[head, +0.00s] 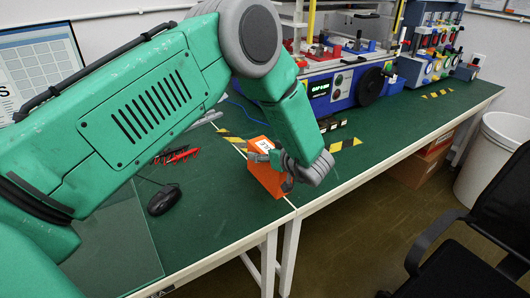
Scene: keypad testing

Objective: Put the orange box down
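The orange box (263,180) is upright near the front edge of the green-topped table (222,210), with a white label on its top. My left arm reaches over the table from the left, and its gripper (276,170) is at the box's right side. Its grey fingers are closed around the box, one across the upper part and one low at the right. The wrist hides part of the right side. I cannot tell whether the box's underside touches the table. My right gripper is not in view.
A black mouse (163,200) and red-handled tools (177,155) lie left of the box. A blue test device (345,85) stands behind. Yellow-black tape (345,145) marks the tabletop. A black chair (460,250) and white bin (490,160) stand at right.

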